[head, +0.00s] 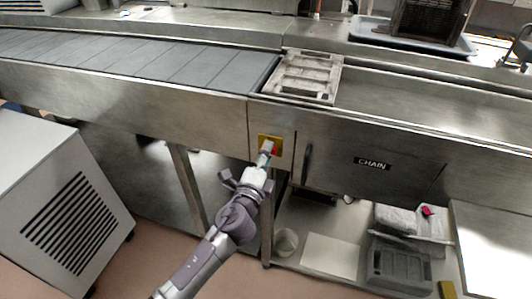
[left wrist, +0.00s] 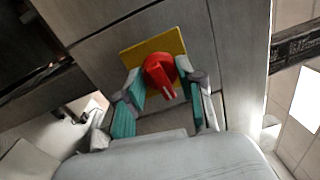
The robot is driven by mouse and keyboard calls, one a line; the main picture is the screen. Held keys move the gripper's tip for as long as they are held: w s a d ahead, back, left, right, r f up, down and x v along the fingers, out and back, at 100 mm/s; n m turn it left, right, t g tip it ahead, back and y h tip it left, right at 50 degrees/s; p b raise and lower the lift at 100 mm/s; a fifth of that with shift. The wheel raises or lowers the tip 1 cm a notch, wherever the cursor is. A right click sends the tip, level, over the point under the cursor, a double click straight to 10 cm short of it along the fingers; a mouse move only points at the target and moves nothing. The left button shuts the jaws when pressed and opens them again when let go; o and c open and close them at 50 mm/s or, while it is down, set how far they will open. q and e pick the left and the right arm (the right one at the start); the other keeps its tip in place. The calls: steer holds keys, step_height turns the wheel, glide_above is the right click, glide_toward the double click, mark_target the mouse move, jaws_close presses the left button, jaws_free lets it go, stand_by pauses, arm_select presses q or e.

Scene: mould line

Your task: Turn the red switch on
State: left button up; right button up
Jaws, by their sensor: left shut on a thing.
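The red switch (left wrist: 160,74) is a round knob on a yellow plate (left wrist: 132,58) on the steel front of the line. In the head view the yellow plate (head: 264,139) is seen just left of the black handle, and the red switch (head: 274,150) is mostly hidden by my gripper. My left gripper (head: 268,148) is at the switch. In the left wrist view its teal-padded fingers (left wrist: 163,92) stand on both sides of the red knob and are shut on it. My right gripper is not in view.
A black handle (head: 306,164) and a CHAIN label (head: 372,164) are on the front right of the switch. A grey conveyor (head: 150,60) and a metal mould (head: 303,76) lie above. A vented cabinet (head: 62,205) stands left. Grey crates (head: 398,264) sit on the shelf below.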

arm_select(q)
steer(key=shift+f+m, duration=0.1)
steer(key=shift+m, duration=0.6)
steer(key=o, duration=1.1)
steer(key=shift+o, duration=0.2)
steer(key=v, duration=1.2)
